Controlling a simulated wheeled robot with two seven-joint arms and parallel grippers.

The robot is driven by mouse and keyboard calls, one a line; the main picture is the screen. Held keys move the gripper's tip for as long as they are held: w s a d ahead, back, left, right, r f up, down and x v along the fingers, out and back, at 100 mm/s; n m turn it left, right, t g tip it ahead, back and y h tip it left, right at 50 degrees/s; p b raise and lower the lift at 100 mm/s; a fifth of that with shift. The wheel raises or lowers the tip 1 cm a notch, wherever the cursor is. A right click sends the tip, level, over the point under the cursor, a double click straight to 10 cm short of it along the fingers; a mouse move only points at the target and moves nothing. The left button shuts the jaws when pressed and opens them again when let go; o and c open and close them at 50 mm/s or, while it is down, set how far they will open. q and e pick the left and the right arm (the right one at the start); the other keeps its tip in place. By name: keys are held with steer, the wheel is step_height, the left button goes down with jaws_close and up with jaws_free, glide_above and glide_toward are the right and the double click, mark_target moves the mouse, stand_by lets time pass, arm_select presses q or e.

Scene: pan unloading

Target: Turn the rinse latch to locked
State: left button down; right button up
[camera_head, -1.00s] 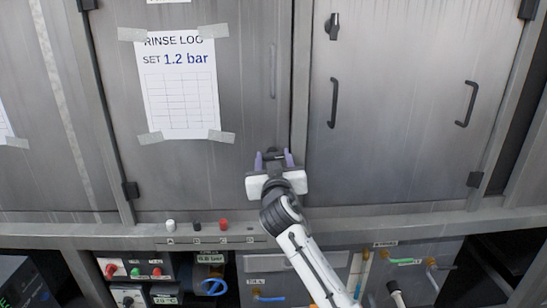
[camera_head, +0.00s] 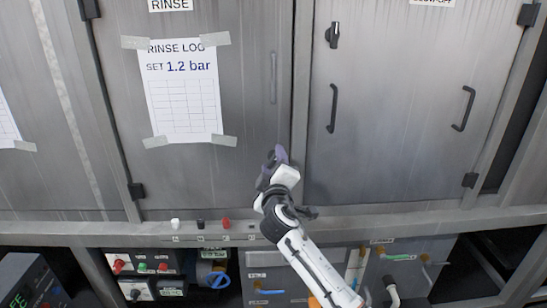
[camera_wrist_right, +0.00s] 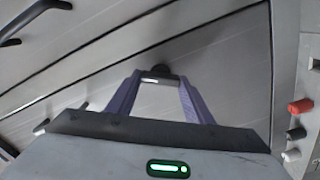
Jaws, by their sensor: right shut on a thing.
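The rinse latch is a small dark handle (camera_wrist_right: 160,76) with a light end face, between the purple fingers of my right gripper (camera_wrist_right: 160,92) in the right wrist view. My right gripper (camera_head: 275,157) is shut on it, low at the right edge of the door labelled RINSE (camera_head: 240,110). In the head view the gripper is tilted and hides the latch, so its exact angle does not show there. The RINSE door looks closed. My left gripper is not in view.
The neighbouring door (camera_head: 400,120) has another dark latch (camera_head: 332,30) and two handles. A taped rinse log (camera_head: 185,100) hangs on the RINSE door. Below are a ledge with small knobs, including a red one (camera_head: 226,224), and open bays with coloured valves and a blue wheel (camera_head: 218,280).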

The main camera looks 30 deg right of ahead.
steer(key=n+p, duration=0.2)
steer(key=n, duration=0.2)
steer(key=shift+f+n+p, duration=0.1)
steer(key=shift+n+p, duration=0.35)
steer(key=shift+n, duration=0.85)
steer(key=o, duration=0.8)
steer(key=shift+s, duration=0.1)
steer(key=v, duration=1)
steer(key=shift+b, duration=0.35)
